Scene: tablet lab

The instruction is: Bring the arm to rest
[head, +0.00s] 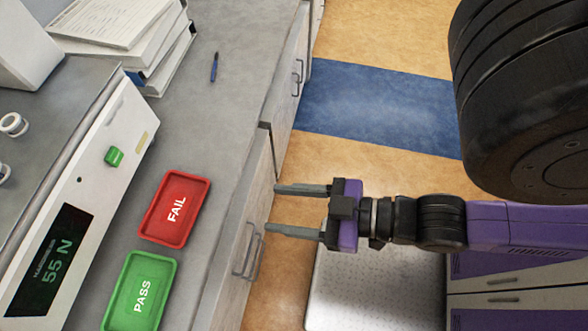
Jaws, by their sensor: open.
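My gripper (270,209) is open and empty, its two grey fingers pointing left with a clear gap between them. In the picture it lies to the right of the grey counter, over the cabinet fronts and the tan floor. My purple and black arm (425,220) stretches in from the right. The gripper appears apart from everything around it.
A tester (135,110) reading "55 N" stands left. Cabinet handles (243,255) jut out near the gripper.

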